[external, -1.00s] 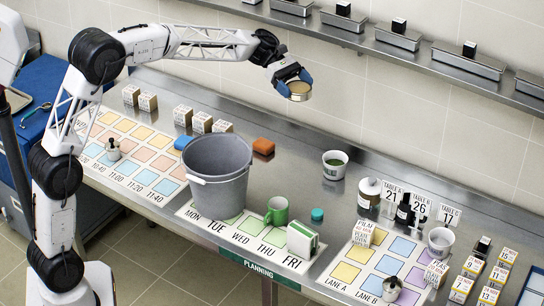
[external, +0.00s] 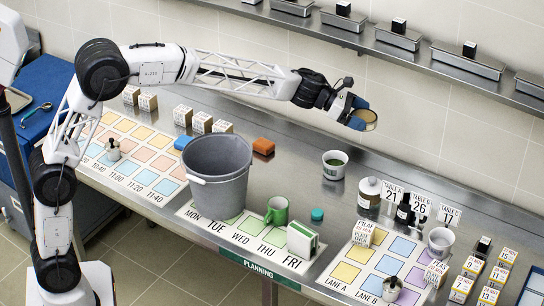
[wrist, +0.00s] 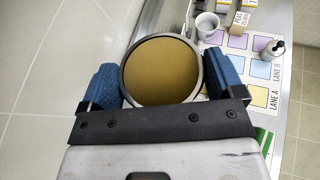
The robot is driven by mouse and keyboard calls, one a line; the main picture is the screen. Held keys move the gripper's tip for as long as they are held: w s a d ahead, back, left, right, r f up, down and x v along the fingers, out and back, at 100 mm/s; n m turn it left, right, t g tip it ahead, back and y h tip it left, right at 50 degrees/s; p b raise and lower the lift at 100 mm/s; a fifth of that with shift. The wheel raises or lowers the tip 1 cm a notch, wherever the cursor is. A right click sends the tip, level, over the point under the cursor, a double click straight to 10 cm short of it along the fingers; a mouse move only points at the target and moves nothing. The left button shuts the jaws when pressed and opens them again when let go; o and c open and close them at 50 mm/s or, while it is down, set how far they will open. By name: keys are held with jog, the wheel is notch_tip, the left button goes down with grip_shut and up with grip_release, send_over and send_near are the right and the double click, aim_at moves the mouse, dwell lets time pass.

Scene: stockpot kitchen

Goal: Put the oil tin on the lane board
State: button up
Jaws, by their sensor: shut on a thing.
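My gripper (external: 357,113) is shut on a round metal tin (external: 365,118) with a tan-gold flat face, which I take for the oil tin. In the wrist view the tin (wrist: 162,72) sits between the two blue fingers. It is high above the counter, behind the white bowl and up-left of the lane board. The lane board (external: 344,285) lies at the right of the counter, with yellow, blue and purple squares and the words LANE A and LANE B. It also shows at the right of the wrist view (wrist: 264,97).
A grey bucket (external: 218,170) and a green mug (external: 277,211) stand left. A steel shelf (external: 400,55) runs along the wall.

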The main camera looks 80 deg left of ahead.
jog(key=w+d+n+t+y, duration=0.1)
jog(key=d+n+y, duration=0.3)
jog(key=d, duration=0.6)
jog(key=shift+w+d+r+n+y, duration=0.25)
jog(key=shift+w+d+n+y, duration=0.05)
jog(key=shift+w+y, duration=0.3)
jog(key=shift+s+d, duration=0.1)
jog(key=shift+d, duration=0.3)
jog(key=s+d+n+g+y, duration=0.1)
jog(key=s+d+n+y, duration=0.3)
jog(key=d, duration=0.4)
jog(key=s+d+n+g+y, duration=0.1)
jog(key=s+d+n+y, duration=0.35)
jog(key=d, duration=0.35)
notch_tip(320, 180, down, 25)
jog(key=shift+a+f+m, duration=0.2)
jog(key=shift+m, duration=0.25)
jog(key=shift+s+f, duration=0.1)
jog(key=shift+f, duration=0.05)
jog(key=shift+f, duration=3)
